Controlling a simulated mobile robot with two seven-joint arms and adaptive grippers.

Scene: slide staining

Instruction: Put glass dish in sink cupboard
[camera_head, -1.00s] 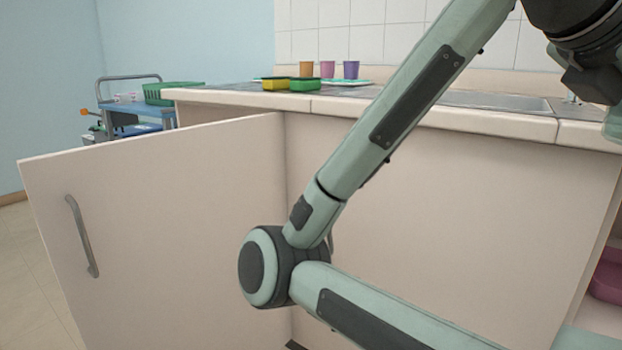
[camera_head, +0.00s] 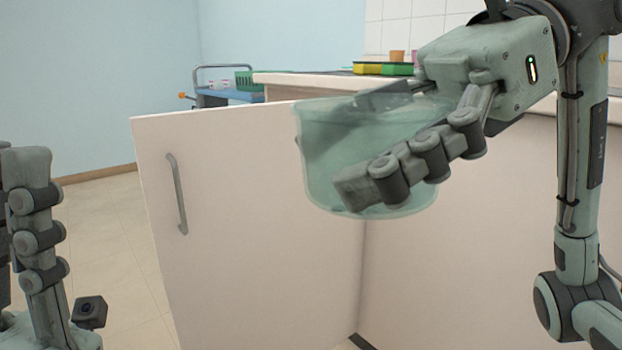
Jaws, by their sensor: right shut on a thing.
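The glass dish (camera_head: 325,140) is a pale green, see-through round vessel in the upper middle of the head view. My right gripper (camera_head: 365,150) is shut on its wall, with one finger across the near side and the other partly hidden behind. The dish is held in the air in front of the counter. A cupboard door (camera_head: 250,210) with a metal handle stands swung out below the counter. The cupboard's inside is not visible. My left gripper (camera_head: 22,170) points up at the left edge, partly cut off, so its opening is unclear.
The counter (camera_head: 290,82) behind bears green and yellow sponges (camera_head: 385,68) and an orange cup (camera_head: 397,56). A blue trolley (camera_head: 230,96) with a green basket (camera_head: 243,81) stands at the back. The tiled floor (camera_head: 110,240) left of the door is clear.

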